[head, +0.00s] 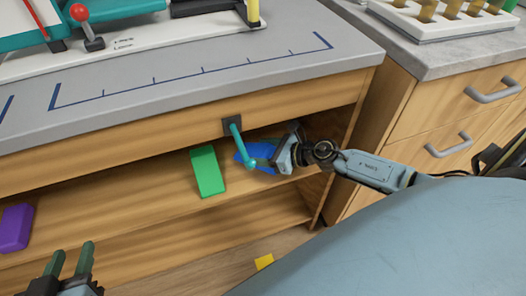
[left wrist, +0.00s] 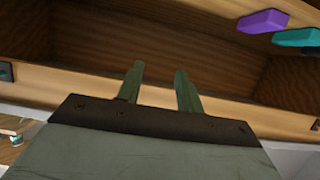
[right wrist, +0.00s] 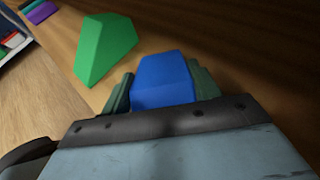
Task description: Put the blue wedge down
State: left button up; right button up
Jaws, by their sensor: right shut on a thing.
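The blue wedge (right wrist: 163,80) is between the two fingers of my right gripper (right wrist: 160,92) in the right wrist view. That gripper is shut on it, over the wooden shelf under the worktop. In the head view the blue wedge (head: 242,154) is partly hidden behind a teal handle and my right gripper (head: 284,155). I cannot tell whether the wedge touches the shelf. My left gripper (head: 72,262) is open and empty at the lower left in the head view. Its spread fingers also show in the left wrist view (left wrist: 160,88).
A green wedge (head: 207,171) lies on the shelf (head: 120,218) just left of the blue one. A purple block (head: 16,228) lies further left. The teal handle (head: 236,138) sticks out from the worktop's front. Bare shelf lies between green and purple.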

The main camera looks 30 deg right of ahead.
pick_arm(q)
jog(key=shift+w+d+r+t, duration=0.1)
jog(key=shift+w+r+t, duration=0.05)
jog(key=shift+r+t, duration=0.15)
pick_arm(e)
jog(key=shift+f, duration=0.1)
jog(key=o, duration=1)
jog(key=shift+c, duration=0.2)
pick_arm(q)
jog(key=shift+r, duration=0.1)
